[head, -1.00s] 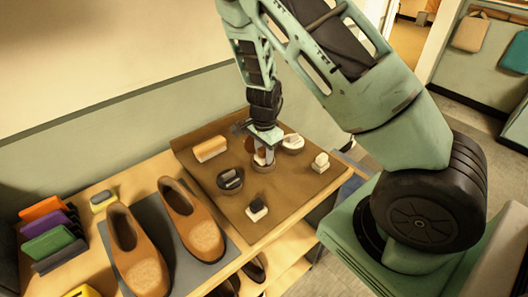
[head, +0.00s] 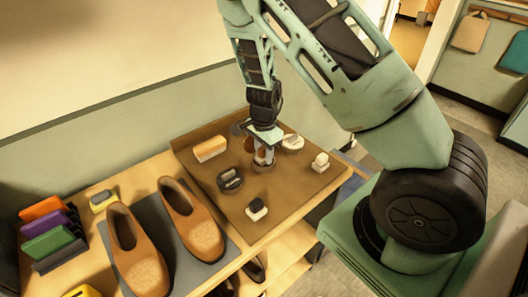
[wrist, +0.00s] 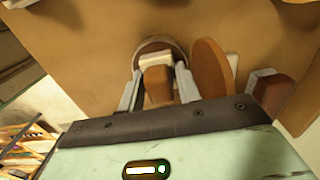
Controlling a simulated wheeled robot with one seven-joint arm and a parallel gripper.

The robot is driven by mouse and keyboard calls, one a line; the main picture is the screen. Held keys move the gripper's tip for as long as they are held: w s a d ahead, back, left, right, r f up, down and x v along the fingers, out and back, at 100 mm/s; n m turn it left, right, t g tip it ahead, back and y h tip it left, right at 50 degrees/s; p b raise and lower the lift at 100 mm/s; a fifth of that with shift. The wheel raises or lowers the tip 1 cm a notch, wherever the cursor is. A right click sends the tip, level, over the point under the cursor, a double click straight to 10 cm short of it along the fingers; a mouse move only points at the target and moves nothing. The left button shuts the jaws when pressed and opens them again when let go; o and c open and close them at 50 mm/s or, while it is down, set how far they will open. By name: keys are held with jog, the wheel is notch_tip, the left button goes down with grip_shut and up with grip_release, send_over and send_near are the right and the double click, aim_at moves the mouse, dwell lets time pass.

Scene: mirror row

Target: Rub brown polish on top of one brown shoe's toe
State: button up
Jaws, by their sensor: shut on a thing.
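Two brown shoes, the left one (head: 137,255) and the right one (head: 190,222), stand side by side at the left, toes toward me. My gripper (head: 264,154) is over the brown board, well to the right of the shoes. In the wrist view my gripper (wrist: 159,90) is shut on a small tan and brown dauber (wrist: 158,78). The dauber is over a round dark-rimmed tin (wrist: 153,46); I cannot tell whether it touches the contents. The tin's base also shows in the head view (head: 263,168). A brown disc (wrist: 208,68), perhaps a lid, is beside the gripper.
The brown board (head: 290,188) also bears a tan brush (head: 210,149), a dark tin (head: 230,181), a white tin (head: 293,143), a black-topped dauber (head: 256,209) and a cream block (head: 320,162). A grey mat (head: 188,270) lies under the shoes.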

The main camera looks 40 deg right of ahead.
notch_tip(320, 180, up, 7)
jog(key=p, duration=0.6)
jog(key=shift+p, duration=0.3)
jog(key=shift+f, duration=0.1)
dwell(0.7)
